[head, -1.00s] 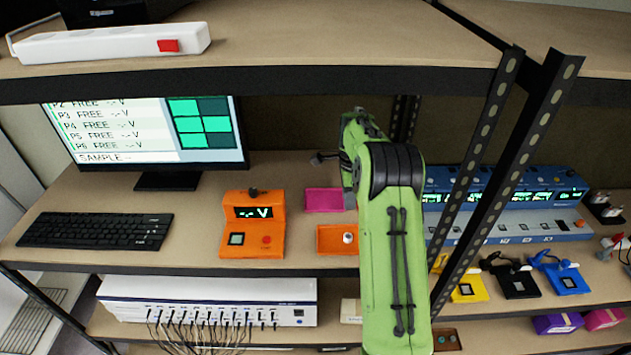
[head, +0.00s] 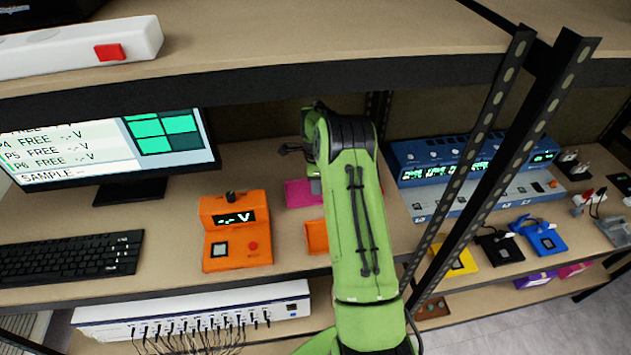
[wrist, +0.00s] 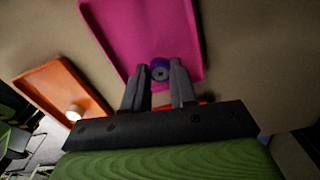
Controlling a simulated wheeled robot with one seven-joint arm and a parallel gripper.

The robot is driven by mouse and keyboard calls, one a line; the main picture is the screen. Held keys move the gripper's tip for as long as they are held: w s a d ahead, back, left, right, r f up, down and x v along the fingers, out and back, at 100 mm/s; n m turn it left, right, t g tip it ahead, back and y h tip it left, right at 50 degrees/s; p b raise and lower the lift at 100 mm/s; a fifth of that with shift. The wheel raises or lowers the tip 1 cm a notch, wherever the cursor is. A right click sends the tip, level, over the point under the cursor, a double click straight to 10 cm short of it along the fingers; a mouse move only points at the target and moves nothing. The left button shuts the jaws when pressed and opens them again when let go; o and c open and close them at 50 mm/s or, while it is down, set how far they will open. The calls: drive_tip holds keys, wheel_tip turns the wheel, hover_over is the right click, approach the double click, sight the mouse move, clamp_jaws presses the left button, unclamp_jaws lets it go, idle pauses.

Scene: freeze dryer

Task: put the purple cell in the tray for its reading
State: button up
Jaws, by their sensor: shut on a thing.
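In the head view the magenta tray (head: 299,194) is partly behind my green arm, which hides the cell. The orange tester (head: 235,230) left of the trays displays "-.- V".
An orange tray (wrist: 62,82) with a white-topped round piece (wrist: 74,112) lies beside the magenta one. A blue charger-like unit (head: 425,176) and a shelf upright (head: 510,150) stand to the right. The monitor (head: 110,150) and keyboard (head: 70,258) are left. A shelf hangs above.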

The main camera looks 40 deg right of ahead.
drive_tip(key=shift+s+f, duration=0.1)
drive_tip(key=shift+f, duration=0.05)
drive_tip(key=o, duration=0.8)
drive_tip(key=shift+r+b, duration=0.4)
drive_tip(key=shift+r, duration=3.6)
drive_tip(key=shift+f, duration=0.1)
